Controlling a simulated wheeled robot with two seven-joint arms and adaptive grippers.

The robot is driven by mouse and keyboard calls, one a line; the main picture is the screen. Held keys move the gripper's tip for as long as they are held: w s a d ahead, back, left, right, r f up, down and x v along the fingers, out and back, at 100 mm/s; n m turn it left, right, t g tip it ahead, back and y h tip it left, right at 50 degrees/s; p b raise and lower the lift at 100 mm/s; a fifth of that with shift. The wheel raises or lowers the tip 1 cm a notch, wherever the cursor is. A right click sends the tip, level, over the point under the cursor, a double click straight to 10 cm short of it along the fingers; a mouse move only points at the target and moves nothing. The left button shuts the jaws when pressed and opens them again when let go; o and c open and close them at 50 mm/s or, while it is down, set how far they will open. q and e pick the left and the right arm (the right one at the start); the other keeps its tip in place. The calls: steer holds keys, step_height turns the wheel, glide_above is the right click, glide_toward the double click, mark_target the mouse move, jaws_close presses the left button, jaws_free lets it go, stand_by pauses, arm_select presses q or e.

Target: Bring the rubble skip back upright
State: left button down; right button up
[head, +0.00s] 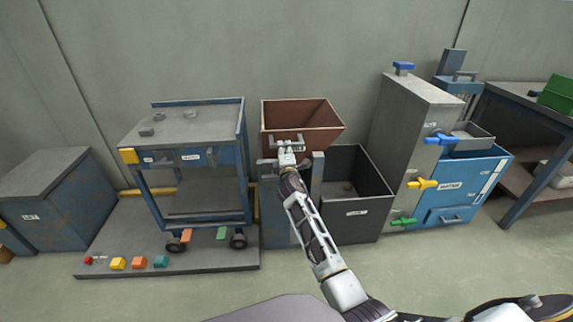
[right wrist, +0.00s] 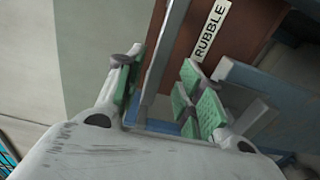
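The rubble skip (head: 300,114) is a brown, open-topped box on a blue and grey stand (head: 275,215), mid-picture in the head view. Its open top faces up and its inside looks empty; I cannot tell exactly how far it is tilted. In the right wrist view its brown face (right wrist: 188,52) carries a RUBBLE label. My right gripper (head: 287,143) is at the skip's front, by a grey handle. In the right wrist view the green-padded fingers of this gripper (right wrist: 162,97) are apart, with a grey bar (right wrist: 158,70) between them. My left gripper is not in view.
A dark grey bin (head: 365,212) stands just right of the stand, with a small brown lump inside. A wheeled blue cart (head: 198,160) is on the left on a low platform with coloured buttons. A tall grey cabinet (head: 405,130) with coloured valve handles stands right.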

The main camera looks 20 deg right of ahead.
steer(key=v, duration=0.8)
stand_by(0.4)
stand_by(0.9)
